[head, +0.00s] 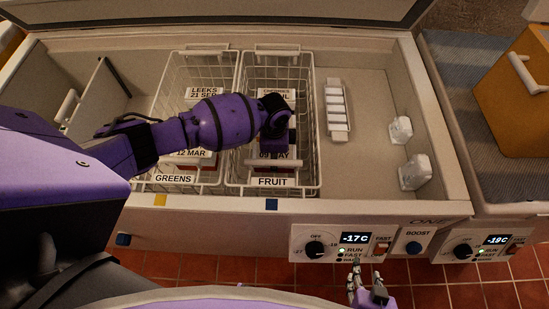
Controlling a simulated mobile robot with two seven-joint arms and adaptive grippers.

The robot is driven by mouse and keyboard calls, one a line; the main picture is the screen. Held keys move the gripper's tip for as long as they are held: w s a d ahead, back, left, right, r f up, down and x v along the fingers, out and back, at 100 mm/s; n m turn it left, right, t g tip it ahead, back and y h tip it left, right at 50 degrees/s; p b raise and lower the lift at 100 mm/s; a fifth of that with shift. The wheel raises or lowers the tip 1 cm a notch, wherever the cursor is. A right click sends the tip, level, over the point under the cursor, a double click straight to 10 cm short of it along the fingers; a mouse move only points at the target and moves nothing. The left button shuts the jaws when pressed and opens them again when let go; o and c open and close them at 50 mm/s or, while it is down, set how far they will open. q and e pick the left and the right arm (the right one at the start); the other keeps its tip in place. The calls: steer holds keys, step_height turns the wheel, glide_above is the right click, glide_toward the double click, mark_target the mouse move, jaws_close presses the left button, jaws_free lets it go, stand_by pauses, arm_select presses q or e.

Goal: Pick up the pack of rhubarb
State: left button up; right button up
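In the head view, the basket marked FRUIT (316,125) stands inside the open chest freezer. A pack with a label reading 09 MAY (286,157) lies in its front part, mostly covered by my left arm, so its name cannot be read. Another labelled pack (285,91) lies farther back, its label partly hidden. I cannot tell which pack is rhubarb. My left gripper (274,144) points down into this basket above the 09 MAY pack; its fingertips and any contact are hidden. My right gripper (366,283) is open and empty in front of the freezer.
The GREENS basket (167,80) stands to the left, with a LEEKS pack (204,92) and a 12 MAR pack (190,153). A white ice tray (336,106) and frosty lumps (400,130) lie right on the freezer floor. The freezer's front wall and control panel (340,243) lie nearer me.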

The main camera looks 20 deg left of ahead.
arm_select(q)
steer(key=c, duration=1.1)
steer(key=shift+c, duration=0.4)
steer(key=shift+r, duration=0.1)
